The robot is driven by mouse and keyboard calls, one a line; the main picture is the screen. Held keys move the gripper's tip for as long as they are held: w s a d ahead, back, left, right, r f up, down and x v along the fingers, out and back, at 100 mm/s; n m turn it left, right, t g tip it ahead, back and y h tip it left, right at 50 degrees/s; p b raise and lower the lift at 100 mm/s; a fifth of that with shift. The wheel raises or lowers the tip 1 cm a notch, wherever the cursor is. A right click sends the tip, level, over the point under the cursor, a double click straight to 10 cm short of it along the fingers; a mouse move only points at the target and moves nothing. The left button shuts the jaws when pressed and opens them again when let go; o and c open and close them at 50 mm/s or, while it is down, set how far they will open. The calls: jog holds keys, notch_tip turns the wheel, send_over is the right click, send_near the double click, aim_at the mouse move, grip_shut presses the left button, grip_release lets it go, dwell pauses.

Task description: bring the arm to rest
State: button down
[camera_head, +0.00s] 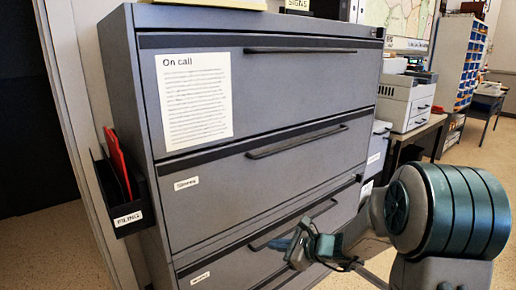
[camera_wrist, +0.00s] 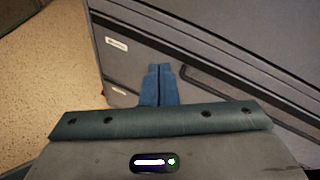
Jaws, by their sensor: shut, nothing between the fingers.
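My arm (camera_head: 450,210) reaches in from the lower right of the head view, bent in front of a grey filing cabinet. My gripper (camera_head: 278,244) is in front of the cabinet's lower drawers, its blue fingers pointing left. In the wrist view the blue fingers of my gripper (camera_wrist: 159,70) lie together, with nothing between them. They show against the cabinet front, beside a dark drawer handle (camera_wrist: 230,92). I cannot tell how large the gap to the cabinet is.
The grey cabinet (camera_head: 270,95) fills the middle, with an "On call" sheet (camera_head: 194,100) on its top drawer. A black holder (camera_head: 122,195) with a red item (camera_head: 117,160) hangs on its left side. A printer (camera_head: 405,102) stands behind right. Speckled floor (camera_wrist: 45,70) is bare at left.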

jog(key=s+a+r+n+g+h+p, duration=0.25)
jog(key=s+r+n+g+p, duration=0.35)
jog(key=s+r+n+p, duration=0.7)
jog(key=s+d+r+n+h+p, duration=0.8)
jog(key=s+d+r, duration=0.3)
jog(key=s+r, duration=0.2)
jog(key=shift+d+r+t, duration=0.15)
jog(key=shift+r+t, duration=0.25)
jog(key=shift+r, duration=0.55)
